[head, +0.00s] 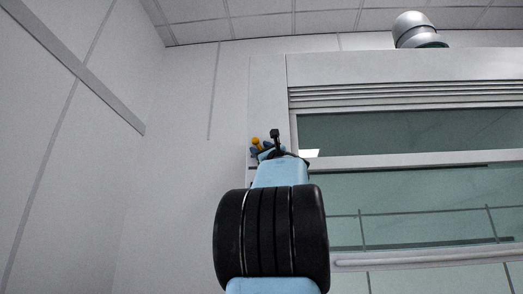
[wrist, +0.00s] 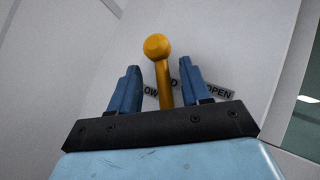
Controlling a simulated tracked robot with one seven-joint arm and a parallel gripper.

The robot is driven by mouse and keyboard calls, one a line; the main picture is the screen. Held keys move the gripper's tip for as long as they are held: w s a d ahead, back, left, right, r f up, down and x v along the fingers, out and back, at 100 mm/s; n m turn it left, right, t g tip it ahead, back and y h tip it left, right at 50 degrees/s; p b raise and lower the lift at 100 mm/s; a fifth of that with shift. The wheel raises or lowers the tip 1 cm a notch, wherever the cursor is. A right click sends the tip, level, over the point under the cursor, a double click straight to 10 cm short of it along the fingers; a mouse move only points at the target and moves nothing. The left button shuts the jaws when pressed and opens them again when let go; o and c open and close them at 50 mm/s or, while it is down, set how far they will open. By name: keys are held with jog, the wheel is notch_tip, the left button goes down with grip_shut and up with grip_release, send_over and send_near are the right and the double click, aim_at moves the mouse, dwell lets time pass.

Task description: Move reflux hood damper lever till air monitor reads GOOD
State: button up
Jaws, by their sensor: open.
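The damper lever (wrist: 163,72) is an orange-yellow rod with a round knob, standing out from the hood's side panel. In the wrist view it stands between the two blue fingers of my gripper (wrist: 155,88), with gaps on both sides. My gripper is open around it. Dark label plates behind it show parts of words, one reading "OPEN" (wrist: 219,94). In the head view the knob (head: 255,141) shows just left of my gripper (head: 264,150), at the hood's left post. My arm hides the lower part of the lever there. No air monitor reading is visible.
The hood's glass sash (head: 420,205) and its horizontal handle (head: 430,261) lie right of my arm. A louvred grille (head: 400,97) runs above, and a round duct (head: 415,30) rises from the hood top. The wall (head: 170,150) to the left is bare.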

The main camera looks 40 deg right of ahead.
dwell(0.3)
jog(key=shift+r, duration=0.1)
grip_shut()
dwell(0.4)
